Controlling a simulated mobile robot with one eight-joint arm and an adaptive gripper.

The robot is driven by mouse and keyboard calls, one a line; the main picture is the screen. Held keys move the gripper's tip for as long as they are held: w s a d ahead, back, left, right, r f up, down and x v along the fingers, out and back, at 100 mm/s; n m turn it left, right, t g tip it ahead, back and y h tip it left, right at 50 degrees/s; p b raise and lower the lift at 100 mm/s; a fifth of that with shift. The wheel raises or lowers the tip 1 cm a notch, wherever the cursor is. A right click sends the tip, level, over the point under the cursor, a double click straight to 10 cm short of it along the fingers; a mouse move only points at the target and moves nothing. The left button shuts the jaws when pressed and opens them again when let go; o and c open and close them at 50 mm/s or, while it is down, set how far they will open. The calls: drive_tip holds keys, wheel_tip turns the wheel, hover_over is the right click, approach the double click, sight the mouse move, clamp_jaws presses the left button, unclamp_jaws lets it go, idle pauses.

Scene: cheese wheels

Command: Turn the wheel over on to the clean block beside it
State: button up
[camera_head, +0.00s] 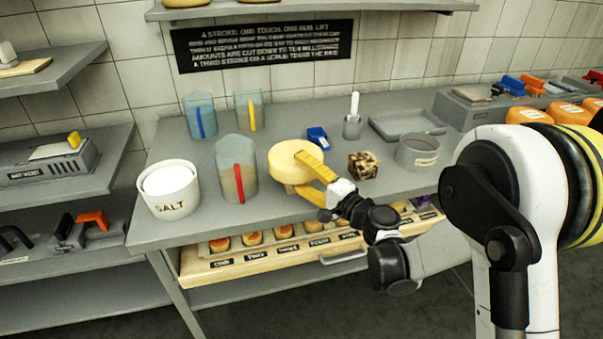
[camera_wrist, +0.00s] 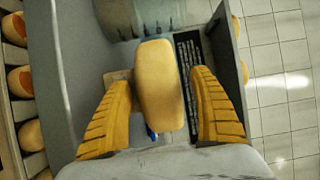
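The pale yellow cheese wheel (camera_head: 291,157) is near the middle of the bench, raised on a small tan block (camera_head: 284,188). In the wrist view the wheel (camera_wrist: 158,88) shows edge-on between my fingers, with a narrow gap on each side. My gripper (camera_head: 314,178) is open, with one yellow finger over the wheel's top and the other below its overhang. Part of the tan block (camera_wrist: 118,75) shows beyond the lower finger in the wrist view. I cannot make out a second clean block. The wheel and fingers hide what lies behind them.
A brown-and-cream speckled cube (camera_head: 363,166) stands to the right of the wheel. A jug with a red strip (camera_head: 236,172) and a salt tub (camera_head: 169,190) stand left. A blue item (camera_head: 317,137) lies behind. An open drawer (camera_head: 222,266) of small cheeses juts out below.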

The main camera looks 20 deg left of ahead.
drive_tip(key=shift+f, duration=0.1)
drive_tip(key=s+d+n+g+h, duration=0.1)
drive_tip(key=s+d+n+h, duration=0.1)
drive_tip(key=s+d+h, duration=0.3)
drive_tip(key=s+d+r+n+h, duration=0.1)
drive_tip(key=s+d+h, duration=0.4)
drive_tip(key=s+d, duration=0.8)
drive_tip(key=s+d+r+n+g+h, duration=0.1)
drive_tip(key=s+d+n+h, duration=0.2)
drive_tip(key=s+d, duration=0.6)
drive_tip(key=d+h, duration=0.2)
drive_tip(key=d, duration=0.8)
drive_tip(key=shift+d+r+g, duration=0.15)
drive_tip(key=shift+d+g, duration=0.15)
